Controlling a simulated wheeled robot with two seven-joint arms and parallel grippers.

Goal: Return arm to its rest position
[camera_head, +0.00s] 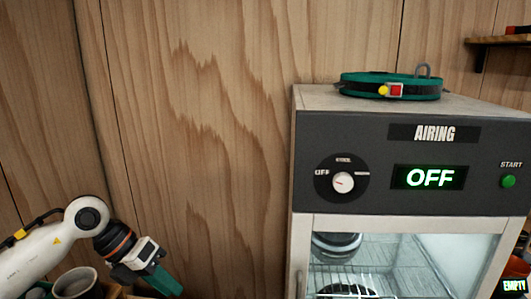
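My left arm (45,245) comes in from the left, low in the head view. My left gripper (165,284) points down and to the right at the bottom edge, left of the cabinet and apart from it. A green part shows at its end, and its tips run to the edge of the frame, so I cannot tell whether it is open or holds something. My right gripper is not in view.
A cabinet (345,118) labelled AIRING stands right; its display reads OFF. A dial (343,183) and green START button (508,181) are on its front. A green strap (390,80) lies on top. A cup-like container (75,283) is beneath my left arm. A wooden wall is behind.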

